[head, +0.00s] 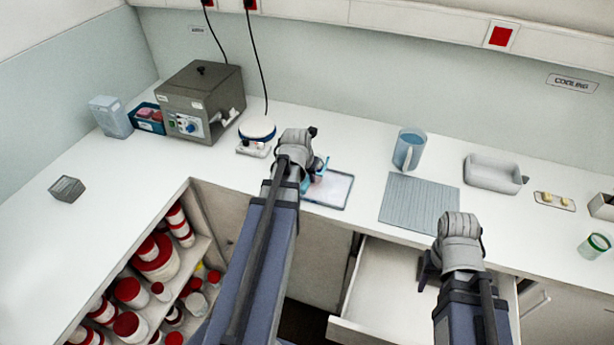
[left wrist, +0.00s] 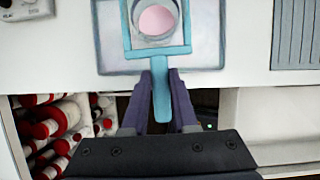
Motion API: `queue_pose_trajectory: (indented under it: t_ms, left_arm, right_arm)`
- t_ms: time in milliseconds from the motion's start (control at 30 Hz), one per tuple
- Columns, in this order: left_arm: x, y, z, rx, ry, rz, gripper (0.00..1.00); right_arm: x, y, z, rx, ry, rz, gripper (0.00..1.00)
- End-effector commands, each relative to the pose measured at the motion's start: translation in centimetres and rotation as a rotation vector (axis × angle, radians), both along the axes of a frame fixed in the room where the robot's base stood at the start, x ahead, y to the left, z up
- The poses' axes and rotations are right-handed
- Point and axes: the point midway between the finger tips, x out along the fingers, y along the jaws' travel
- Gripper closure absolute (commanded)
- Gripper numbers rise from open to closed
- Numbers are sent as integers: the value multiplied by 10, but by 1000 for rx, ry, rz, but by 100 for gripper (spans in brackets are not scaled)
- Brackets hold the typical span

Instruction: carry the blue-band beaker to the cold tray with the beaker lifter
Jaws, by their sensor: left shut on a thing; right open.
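My left gripper (head: 306,182) is shut on the teal handle of the beaker lifter (left wrist: 161,108); its fingers (left wrist: 160,82) clasp the handle in the left wrist view. The lifter's square frame surrounds a clear beaker (left wrist: 138,30) with pink contents. No blue band can be made out on it. Beaker and lifter appear over a pale tray with a grey rim (head: 340,200); whether the beaker touches it is unclear. In the head view my wrist partly hides them. My right gripper (head: 428,268) is open near the counter's front edge, over the open drawer.
A hot plate (head: 253,146) and a grey machine (head: 201,104) stand left of the tray. To its right are a ribbed mat (head: 419,202), a blue jug (head: 408,150), a white tub (head: 492,173) and a green-band beaker (head: 594,246). A drawer (head: 385,295) is open below.

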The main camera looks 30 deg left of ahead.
Motion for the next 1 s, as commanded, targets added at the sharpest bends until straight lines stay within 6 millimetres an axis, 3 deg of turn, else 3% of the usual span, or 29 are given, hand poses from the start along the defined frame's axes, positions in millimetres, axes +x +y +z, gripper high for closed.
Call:
queue_pose_trajectory:
  t_ms: [1000]
  left_arm:
    - [1, 0, -21, 0, -1, 0, 100]
  right_arm:
    - [0, 0, -21, 0, 0, 0, 50]
